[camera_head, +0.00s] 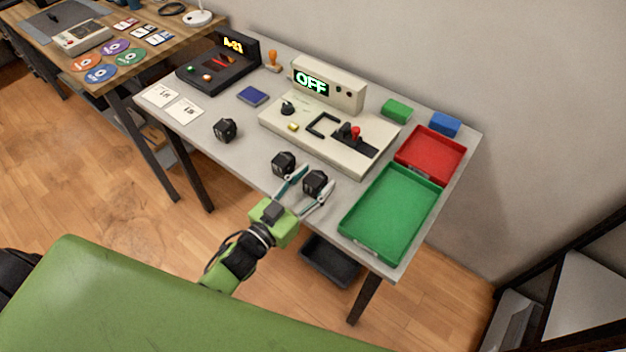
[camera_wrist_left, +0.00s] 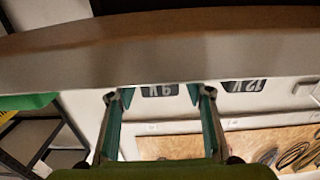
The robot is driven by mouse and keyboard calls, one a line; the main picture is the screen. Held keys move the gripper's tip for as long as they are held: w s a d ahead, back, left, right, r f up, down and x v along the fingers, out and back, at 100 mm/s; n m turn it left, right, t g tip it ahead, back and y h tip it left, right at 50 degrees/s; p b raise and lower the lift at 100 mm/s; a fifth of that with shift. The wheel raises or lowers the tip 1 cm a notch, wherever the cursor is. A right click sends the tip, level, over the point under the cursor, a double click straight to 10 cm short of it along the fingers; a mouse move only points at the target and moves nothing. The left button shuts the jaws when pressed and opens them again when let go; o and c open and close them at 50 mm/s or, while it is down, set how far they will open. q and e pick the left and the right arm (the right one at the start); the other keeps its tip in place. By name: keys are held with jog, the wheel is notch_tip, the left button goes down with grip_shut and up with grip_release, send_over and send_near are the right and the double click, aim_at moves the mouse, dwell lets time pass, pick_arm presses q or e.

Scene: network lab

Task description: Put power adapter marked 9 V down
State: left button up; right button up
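The 9 V power adapter (camera_head: 315,183) is a small black block near the table's front edge. Its "9 V" label (camera_wrist_left: 158,90) shows upside down between my fingers in the left wrist view. My left gripper (camera_head: 317,178) is open, with one finger on each side of this adapter; gaps show between fingers and label. A second black adapter (camera_head: 284,163) stands just left of the gripper. A "12 V" label (camera_wrist_left: 243,86) shows beside the fingers in the wrist view. A third black adapter (camera_head: 225,130) stands further left. My right gripper is not in view.
A green tray (camera_head: 432,205) is right of the gripper, with a red tray (camera_head: 460,156) behind it. A beige console (camera_head: 340,148) reading OFF stands behind the adapters. Two white cards (camera_head: 184,110) lie at the left. Bare table shows between the cards and the adapters.

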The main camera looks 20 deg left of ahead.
pick_arm(q)
jog(key=shift+r, duration=0.25)
jog(key=b+v, duration=0.1)
jog(key=v, duration=1.1)
jog(key=s+a+f+n+g+y, duration=0.1)
jog(key=s+a+f+g+y, duration=0.15)
jog(key=f, duration=0.85)
jog(key=s+a+f+g+y, duration=0.1)
jog(key=s+f+g, duration=0.15)
jog(key=f, duration=0.75)
jog(key=s+a+f+n+g+y, duration=0.1)
jog(key=s+f+g+y, duration=0.15)
jog(key=f, duration=0.85)
jog(key=s+f+g, duration=0.4)
jog(key=s+f, duration=0.4)
jog(key=s, duration=0.4)
jog(key=s+f+g, duration=0.4)
jog(key=s+f, duration=0.5)
jog(key=s, duration=0.3)
jog(key=shift+s+d, duration=0.15)
jog(key=shift+s, duration=0.25)
